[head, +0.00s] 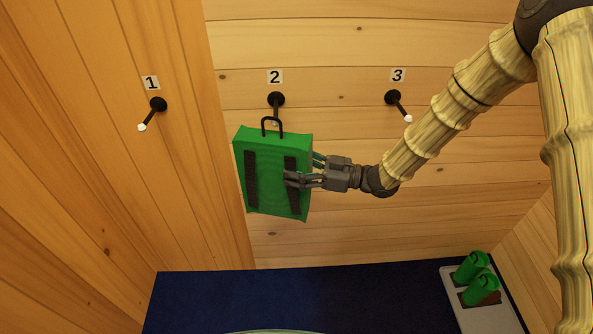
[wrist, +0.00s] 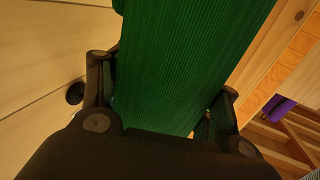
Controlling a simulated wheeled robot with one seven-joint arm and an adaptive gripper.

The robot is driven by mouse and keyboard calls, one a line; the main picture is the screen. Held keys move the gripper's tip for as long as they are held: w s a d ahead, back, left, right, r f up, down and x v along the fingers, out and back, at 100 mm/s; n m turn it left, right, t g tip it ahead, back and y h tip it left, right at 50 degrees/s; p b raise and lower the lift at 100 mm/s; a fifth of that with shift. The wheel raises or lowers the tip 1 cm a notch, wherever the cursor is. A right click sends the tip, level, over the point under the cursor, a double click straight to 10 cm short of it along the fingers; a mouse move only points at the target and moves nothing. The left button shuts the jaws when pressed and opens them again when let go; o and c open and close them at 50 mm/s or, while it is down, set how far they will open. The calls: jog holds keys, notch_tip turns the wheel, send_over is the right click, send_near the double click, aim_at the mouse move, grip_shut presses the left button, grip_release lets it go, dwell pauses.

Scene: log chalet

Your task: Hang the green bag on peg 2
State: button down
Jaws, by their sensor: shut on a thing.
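The green bag (head: 270,172), with dark straps and a black loop handle on top, hangs upright in my gripper in the head view. My gripper (head: 296,176) is shut on the bag's right side. The bag fills the middle of the wrist view (wrist: 185,70) between the fingers (wrist: 165,115). Peg 2 (head: 276,99) is a black peg on the wall under the label "2". The bag's loop is just below and in front of peg 2 in the picture. I cannot tell whether the loop is around the peg or touching it.
Peg 1 (head: 157,105) is on the left wall panel and peg 3 (head: 393,97) is to the right, both empty. A grey tray (head: 493,318) with green boots (head: 478,287) stands at the lower right on a dark blue floor covering (head: 290,300). A purple thing (wrist: 277,108) shows in the wrist view.

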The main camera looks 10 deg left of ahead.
jog(key=shift+w+a+f+b, duration=0.15)
jog(key=shift+w+a+b, duration=0.1)
jog(key=shift+w, duration=0.6)
jog(key=shift+w+a+f+b, duration=0.2)
jog(key=shift+w+a+b, duration=0.05)
jog(key=shift+w, duration=0.65)
jog(key=shift+w+a+f+b, duration=0.15)
jog(key=shift+w+a+b, duration=0.1)
jog(key=shift+w, duration=0.6)
